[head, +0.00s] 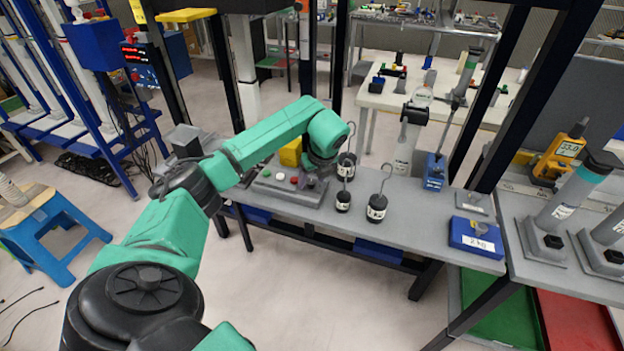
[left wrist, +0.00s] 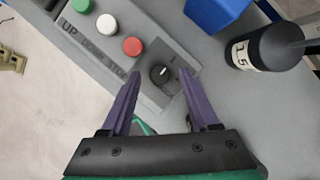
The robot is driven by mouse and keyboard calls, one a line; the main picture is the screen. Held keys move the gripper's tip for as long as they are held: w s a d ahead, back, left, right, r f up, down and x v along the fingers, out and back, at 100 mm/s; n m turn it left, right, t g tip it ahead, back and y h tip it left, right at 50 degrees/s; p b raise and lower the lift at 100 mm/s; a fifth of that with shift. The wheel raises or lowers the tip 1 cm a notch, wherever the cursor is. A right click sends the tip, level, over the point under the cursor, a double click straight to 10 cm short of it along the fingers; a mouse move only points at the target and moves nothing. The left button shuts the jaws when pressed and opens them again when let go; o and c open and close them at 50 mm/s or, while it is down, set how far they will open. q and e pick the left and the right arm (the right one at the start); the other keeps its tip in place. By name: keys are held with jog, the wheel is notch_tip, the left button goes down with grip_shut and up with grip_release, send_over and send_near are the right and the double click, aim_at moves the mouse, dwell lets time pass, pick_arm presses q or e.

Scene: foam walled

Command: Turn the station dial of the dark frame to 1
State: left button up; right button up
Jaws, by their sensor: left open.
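The station dial (left wrist: 160,74) is a small black knob with a white mark on a grey button panel (left wrist: 178,50). The mark points toward the upper right in the left wrist view; I cannot read the number it indicates. My left gripper (left wrist: 160,82) is open, its two purple fingertips to either side of the dial with gaps visible. I cannot tell its height over the panel. In the head view the left gripper (head: 308,181) is over the right end of the panel (head: 270,190), and the dial is hidden. The dark frame (head: 338,60) rises around the grey bench. My right gripper is not in view.
Green (left wrist: 82,5), white (left wrist: 106,23) and red (left wrist: 132,45) buttons line the panel beside the dial. Hooked black weights (head: 376,208) stand just right of the gripper. A yellow block (head: 290,152) sits behind. The bench (head: 415,215) is partly clear in front.

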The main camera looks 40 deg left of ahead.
pick_arm(q)
jog(key=v, duration=1.4)
jog(key=shift+r+p, duration=0.15)
jog(key=shift+p, duration=0.15)
jog(key=shift+d, duration=0.1)
jog(key=shift+s, duration=0.1)
